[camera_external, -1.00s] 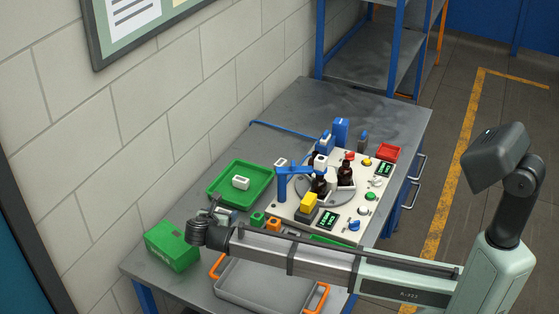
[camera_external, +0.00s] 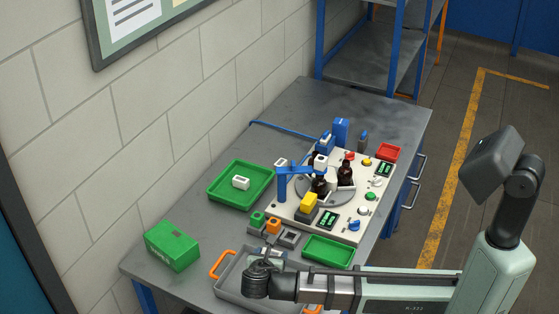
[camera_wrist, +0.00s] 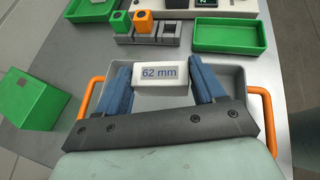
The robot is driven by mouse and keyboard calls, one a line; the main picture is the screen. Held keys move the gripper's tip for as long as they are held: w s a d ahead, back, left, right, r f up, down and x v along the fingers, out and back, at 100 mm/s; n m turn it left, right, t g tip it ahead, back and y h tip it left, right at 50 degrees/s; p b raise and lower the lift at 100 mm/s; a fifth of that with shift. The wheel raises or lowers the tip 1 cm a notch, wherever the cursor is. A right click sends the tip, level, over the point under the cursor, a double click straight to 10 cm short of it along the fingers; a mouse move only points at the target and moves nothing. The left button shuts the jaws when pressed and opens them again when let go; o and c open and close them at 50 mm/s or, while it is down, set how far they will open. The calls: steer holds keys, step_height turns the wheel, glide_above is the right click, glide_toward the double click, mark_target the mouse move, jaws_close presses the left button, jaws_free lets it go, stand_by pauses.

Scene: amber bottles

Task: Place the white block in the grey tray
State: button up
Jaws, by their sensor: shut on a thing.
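The white block (camera_wrist: 161,73), marked "62 mm", sits between the blue fingers of my gripper (camera_wrist: 162,84) in the wrist view. My gripper is shut on it. Behind the block in that view is the grey tray (camera_wrist: 235,76) with orange handles. In the external view the tray (camera_external: 229,293) lies at the near edge of the bench, and my gripper (camera_external: 268,256) is over it, partly hiding it. The block is mostly hidden there by my wrist. I cannot tell how high the block is above the tray floor.
A green box (camera_external: 172,246) stands left of the grey tray. A green tray (camera_external: 216,191) holding another white block (camera_external: 240,183) lies behind.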

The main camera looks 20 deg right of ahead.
steer(key=shift+s+d+m+h, duration=0.15)
steer(key=shift+s+d, duration=0.1)
steer(key=shift+d, duration=0.25)
steer(key=shift+s+d+m+h, duration=0.15)
steer(key=shift+s+d, duration=0.05)
steer(key=shift+d, duration=0.3)
steer(key=shift+s+d+m+g+h, duration=0.25)
steer(key=shift+d+m+g+h, duration=0.05)
steer(key=shift+m+g, duration=0.1)
steer(key=shift+f, duration=5)
steer(key=shift+f, duration=0.15)
steer(key=o, duration=1.1)
steer(key=shift+c, duration=0.2)
steer(key=shift+s+a+r, duration=0.15)
steer(key=shift+r, duration=0.15)
steer(key=v, duration=1.1)
steer(key=shift+s+a, duration=0.15)
steer(key=shift+s, duration=0.1)
